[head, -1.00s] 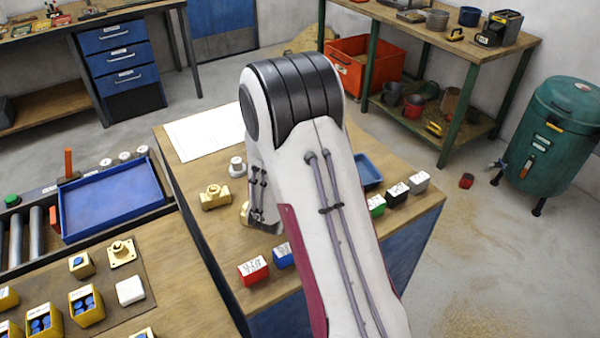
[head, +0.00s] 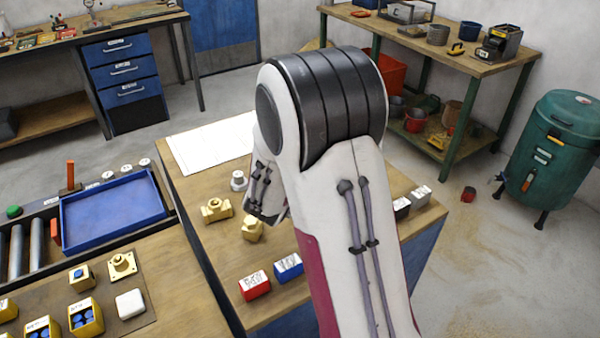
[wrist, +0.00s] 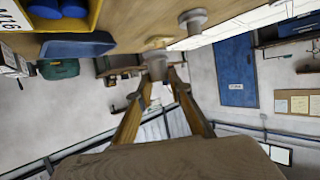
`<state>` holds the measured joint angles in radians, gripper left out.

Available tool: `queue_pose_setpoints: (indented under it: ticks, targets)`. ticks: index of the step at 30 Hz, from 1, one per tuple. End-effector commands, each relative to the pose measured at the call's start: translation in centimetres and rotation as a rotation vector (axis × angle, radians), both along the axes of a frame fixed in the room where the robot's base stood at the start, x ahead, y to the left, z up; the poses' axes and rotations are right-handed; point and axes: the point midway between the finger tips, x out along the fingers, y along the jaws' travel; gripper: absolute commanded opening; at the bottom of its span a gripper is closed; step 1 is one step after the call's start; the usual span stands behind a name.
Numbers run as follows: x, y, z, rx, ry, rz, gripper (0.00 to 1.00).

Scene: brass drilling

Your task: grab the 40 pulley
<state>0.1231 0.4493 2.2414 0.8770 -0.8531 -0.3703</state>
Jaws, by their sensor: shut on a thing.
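My gripper (wrist: 160,84) is shut on a grey, round, stepped piece (wrist: 156,63), which looks like a pulley, in the wrist view. Its fingertips meet on the piece's lower end, and it sits close to the wooden bench top (wrist: 125,43). I cannot read a 40 on it. A second grey pulley (wrist: 192,20) stands on the bench beside it. A grey pulley (head: 238,181) also shows in the head view, left of my arm; I cannot tell whether it is the second one. In the head view my arm hides the gripper and the held piece.
Two brass fittings (head: 216,210) (head: 252,229) are on the bench, left of my arm. A red box (head: 254,285) and a blue box (head: 288,266) stand near its front edge. A white paper (head: 208,150) lies at the back. A blue tray (wrist: 75,46) shows in the wrist view.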

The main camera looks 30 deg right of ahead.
Motion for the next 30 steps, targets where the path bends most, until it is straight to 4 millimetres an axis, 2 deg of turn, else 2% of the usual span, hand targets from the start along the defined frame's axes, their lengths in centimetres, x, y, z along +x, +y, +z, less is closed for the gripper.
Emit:
queue_pose_setpoints:
  ticks: [3, 10, 30]
  targets:
    - [0.0, 0.0, 1.3, 0.0, -0.003, -0.001, 0.0]
    - [0.0, 0.0, 2.5, 0.001, -0.001, 0.0, 0.0]
    - [0.0, -0.1, 2.6, 0.0, 0.0, -0.001, 0.0]
